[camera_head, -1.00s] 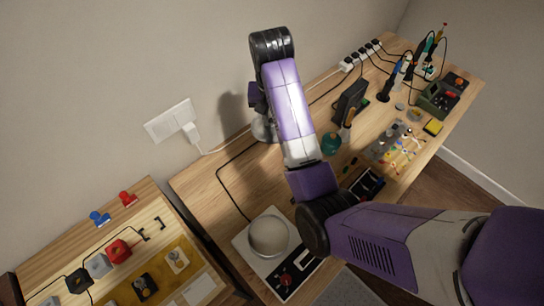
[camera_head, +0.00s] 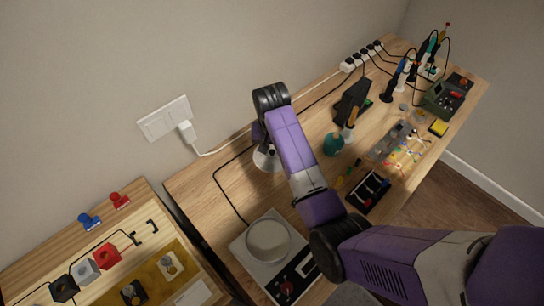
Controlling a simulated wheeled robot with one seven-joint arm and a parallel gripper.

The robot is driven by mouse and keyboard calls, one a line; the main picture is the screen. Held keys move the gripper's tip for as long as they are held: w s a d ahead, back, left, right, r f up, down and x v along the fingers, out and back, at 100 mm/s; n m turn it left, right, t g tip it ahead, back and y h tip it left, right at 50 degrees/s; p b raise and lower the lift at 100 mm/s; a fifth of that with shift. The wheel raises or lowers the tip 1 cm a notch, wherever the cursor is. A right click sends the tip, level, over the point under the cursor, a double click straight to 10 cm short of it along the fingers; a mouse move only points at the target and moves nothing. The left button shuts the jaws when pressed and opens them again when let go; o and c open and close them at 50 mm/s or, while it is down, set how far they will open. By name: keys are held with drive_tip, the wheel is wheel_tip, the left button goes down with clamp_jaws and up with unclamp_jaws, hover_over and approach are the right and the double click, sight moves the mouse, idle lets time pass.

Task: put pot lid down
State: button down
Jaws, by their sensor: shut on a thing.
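The pot lid (camera_head: 264,163) is a silvery disc over the wooden bench, left of my forearm in the head view. My gripper (camera_head: 268,150) points down onto its middle and is shut on it; the fingers are small and partly hidden by my arm. The lid is low over the wood, but I cannot tell whether it touches. The pot (camera_head: 268,241) is a round metal vessel on a white hot plate (camera_head: 245,262), nearer than the lid and apart from it.
A black cable (camera_head: 222,186) curves on the bench left of the lid. A teal bottle (camera_head: 333,145), a black stand (camera_head: 352,103) and a black tray (camera_head: 369,191) lie to the right. A wall outlet (camera_head: 165,118) is behind. Bare wood (camera_head: 205,185) lies to the left.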

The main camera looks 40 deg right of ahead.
sight(272, 155)
drive_tip(key=shift+f, duration=2.15)
drive_tip(key=shift+f, duration=0.2)
drive_tip(key=c, duration=1.3)
unclamp_jaws()
drive_tip(key=shift+r, duration=0.1)
drive_tip(key=r, duration=0.4)
drive_tip(key=s+a+r, duration=0.1)
drive_tip(key=r, duration=0.7)
drive_tip(key=shift+s+a+r, duration=0.1)
drive_tip(key=shift+s+a, duration=0.05)
